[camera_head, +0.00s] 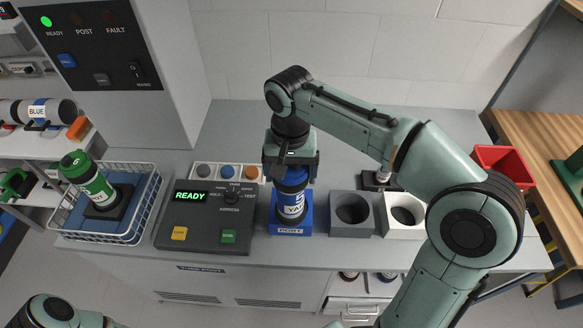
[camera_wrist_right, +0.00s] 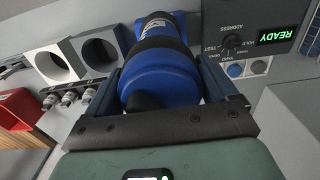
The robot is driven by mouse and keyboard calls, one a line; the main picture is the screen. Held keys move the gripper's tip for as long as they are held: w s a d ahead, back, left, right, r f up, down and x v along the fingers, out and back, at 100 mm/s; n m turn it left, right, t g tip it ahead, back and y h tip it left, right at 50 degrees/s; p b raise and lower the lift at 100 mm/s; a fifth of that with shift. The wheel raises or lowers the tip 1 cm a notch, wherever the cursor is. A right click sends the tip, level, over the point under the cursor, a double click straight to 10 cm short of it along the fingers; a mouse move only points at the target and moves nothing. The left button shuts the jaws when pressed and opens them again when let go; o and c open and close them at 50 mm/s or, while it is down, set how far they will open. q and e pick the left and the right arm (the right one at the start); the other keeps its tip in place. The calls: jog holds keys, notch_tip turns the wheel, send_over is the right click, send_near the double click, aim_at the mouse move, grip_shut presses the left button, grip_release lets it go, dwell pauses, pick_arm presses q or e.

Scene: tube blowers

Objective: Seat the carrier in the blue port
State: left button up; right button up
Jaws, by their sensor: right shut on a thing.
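The blue carrier (camera_head: 291,197), with a white label and dark bands, stands about upright at the blue port (camera_head: 291,230). Its lower end is at or inside the port's mouth; I cannot tell how deep. My right gripper (camera_head: 290,166) is shut on the carrier's upper part from above and behind. In the right wrist view the blue carrier (camera_wrist_right: 165,75) fills the space between the two fingers of my right gripper (camera_wrist_right: 162,88). The port's opening is mostly hidden by the carrier. My left gripper is not in view; only part of my left arm shows at the bottom left.
A grey port (camera_head: 351,213) and a white port (camera_head: 404,214) stand to the right. A control console (camera_head: 205,240) reading READY is close on the left. A wire basket (camera_head: 147,205) holds a green carrier (camera_head: 92,182). A red bin (camera_head: 503,166) stands at the far right.

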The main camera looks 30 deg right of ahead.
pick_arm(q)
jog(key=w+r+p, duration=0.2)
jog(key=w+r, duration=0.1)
pick_arm(e)
jog(key=w+d+f, duration=0.1)
jog(key=w+d+f+b, duration=0.1)
jog(key=w+f, duration=0.1)
jog(key=shift+w, duration=0.1)
notch_tip(320, 180, down, 4)
jog(key=b, duration=0.2)
jog(key=shift+d+f+b, duration=0.1)
jog(key=shift+b, duration=0.2)
jog(key=shift+w, duration=0.25)
jog(key=o, duration=1.3)
jog(key=shift+c, duration=0.2)
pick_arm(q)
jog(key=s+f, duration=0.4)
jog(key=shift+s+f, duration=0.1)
pick_arm(e)
jog(key=shift+o, duration=0.7)
jog(key=shift+s, duration=0.15)
